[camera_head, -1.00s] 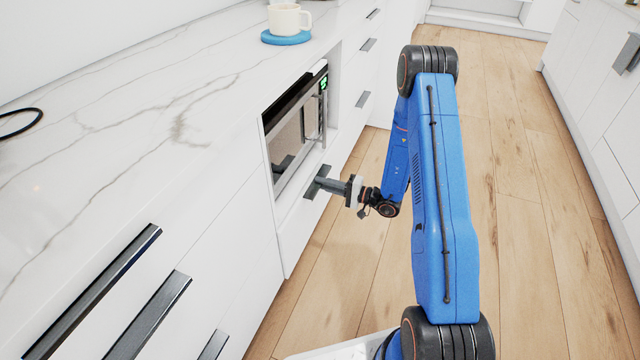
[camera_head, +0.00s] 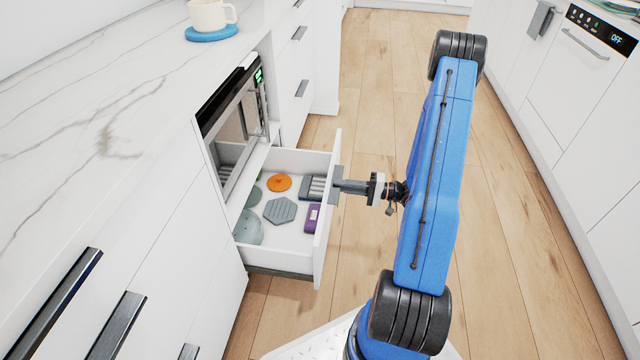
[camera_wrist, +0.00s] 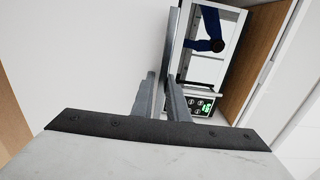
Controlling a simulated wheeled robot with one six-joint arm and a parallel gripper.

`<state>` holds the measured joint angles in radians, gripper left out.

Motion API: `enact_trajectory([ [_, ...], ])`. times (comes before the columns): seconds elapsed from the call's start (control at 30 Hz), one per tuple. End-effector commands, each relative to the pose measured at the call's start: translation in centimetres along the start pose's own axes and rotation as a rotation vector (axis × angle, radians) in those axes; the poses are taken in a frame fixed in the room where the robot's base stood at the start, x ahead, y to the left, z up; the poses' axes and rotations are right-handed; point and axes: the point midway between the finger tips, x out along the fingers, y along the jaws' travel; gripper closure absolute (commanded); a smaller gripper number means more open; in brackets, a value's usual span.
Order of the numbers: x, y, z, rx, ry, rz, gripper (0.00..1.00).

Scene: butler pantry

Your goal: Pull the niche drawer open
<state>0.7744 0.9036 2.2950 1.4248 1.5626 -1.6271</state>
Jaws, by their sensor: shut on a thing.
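The niche drawer (camera_head: 262,261) is a white drawer below the microwave, and it stands pulled well out from the cabinet. Its tall white front (camera_head: 326,226) faces right, toward my arm. The dark handle (camera_head: 334,196) sits on the outside of that front. My gripper (camera_head: 342,187) is shut on the handle, coming in from the right. In the wrist view my two grey fingers (camera_wrist: 162,98) point at the white drawer front, close together; the grip itself is hard to make out there.
The drawer holds an orange disc (camera_head: 279,182), a grey hexagonal piece (camera_head: 280,210), a purple item (camera_head: 312,218) and other pieces. The microwave (camera_head: 232,135) is above it. A cup (camera_head: 211,14) stands on a blue round mat (camera_head: 210,34) on the counter. Wooden floor (camera_head: 510,240) is open to the right.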

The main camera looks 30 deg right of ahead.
Motion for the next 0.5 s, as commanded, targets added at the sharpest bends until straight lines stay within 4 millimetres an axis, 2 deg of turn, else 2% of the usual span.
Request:
enact_trajectory([
  [0.03, -1.6, 0.1, -0.2, -0.001, 0.007, 0.002, 1.0],
  [0.2, -6.2, 0.1, -0.1, -0.002, 0.006, 0.002, 1.0],
  [0.5, -12.8, 0.1, -0.1, -0.001, 0.004, 0.002, 1.0],
])
